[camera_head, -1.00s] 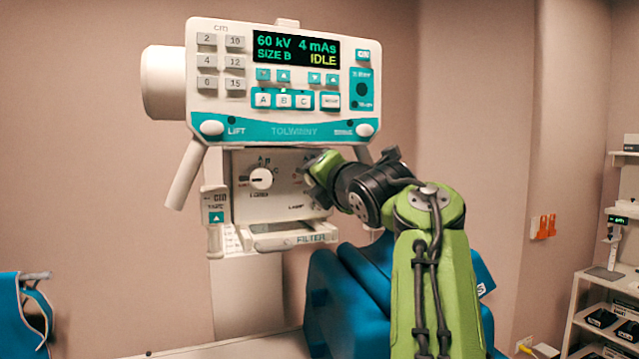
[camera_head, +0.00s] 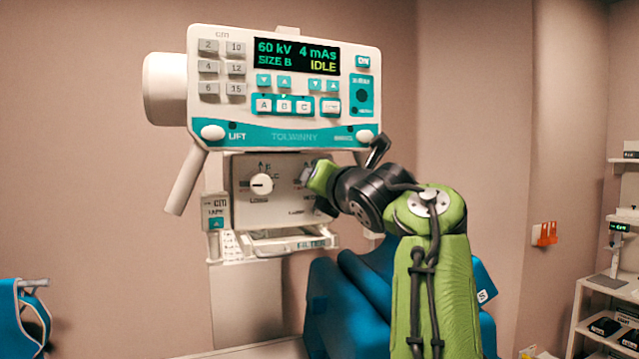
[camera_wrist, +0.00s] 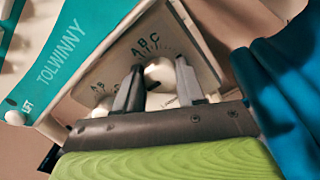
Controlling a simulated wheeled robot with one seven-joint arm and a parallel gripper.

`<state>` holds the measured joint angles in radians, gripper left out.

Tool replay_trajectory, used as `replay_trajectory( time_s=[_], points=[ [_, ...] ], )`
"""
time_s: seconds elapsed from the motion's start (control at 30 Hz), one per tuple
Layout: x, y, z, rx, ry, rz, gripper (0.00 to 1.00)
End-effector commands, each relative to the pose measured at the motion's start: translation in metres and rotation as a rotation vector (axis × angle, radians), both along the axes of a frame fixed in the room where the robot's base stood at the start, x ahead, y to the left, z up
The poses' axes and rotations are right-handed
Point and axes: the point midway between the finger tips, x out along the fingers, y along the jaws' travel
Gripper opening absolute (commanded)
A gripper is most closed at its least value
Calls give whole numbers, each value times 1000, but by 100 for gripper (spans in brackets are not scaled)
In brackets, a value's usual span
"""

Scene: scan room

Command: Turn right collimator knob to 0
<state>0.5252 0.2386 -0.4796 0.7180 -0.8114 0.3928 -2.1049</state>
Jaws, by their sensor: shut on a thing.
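The collimator panel (camera_head: 285,170) is under the console, with a white left knob (camera_head: 261,184) and dial letters. The right collimator knob (camera_wrist: 160,75) is white and round, under an A B C scale in the wrist view. My gripper (camera_wrist: 159,70) has one finger on each side of this knob and is shut on it. In the head view my gripper (camera_head: 318,180) hides the right knob. The left knob (camera_wrist: 104,104) also shows beside the left finger in the wrist view. The right knob's exact pointer setting cannot be read.
The console (camera_head: 285,90) reads 60 kV, 4 mAs, SIZE B, IDLE, and overhangs the panel. The filter tray (camera_head: 290,243) is just below it. A blue padded item (camera_head: 345,290) stands below, beside my arm. Shelves (camera_head: 600,310) are at the far right.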

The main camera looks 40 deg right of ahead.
Motion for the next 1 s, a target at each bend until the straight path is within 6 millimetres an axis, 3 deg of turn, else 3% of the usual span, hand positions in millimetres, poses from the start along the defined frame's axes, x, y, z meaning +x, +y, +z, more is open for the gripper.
replay_trajectory(
  time_s=[0.13, 0.17, 0.33, 0.67, 0.77, 1.0],
  points=[
    [0, 0, 0, 1, 0, 1, 8],
    [0, 0, 0, 1, 0, 1, 40],
    [0, 0, 0, 1, -1, 1, 64],
    [-7, 2, 0, 1, -2, -1, 64],
    [-26, 6, -1, 0, -4, -2, 64],
    [-93, 23, -1, 1, -4, -3, 64]
  ],
)
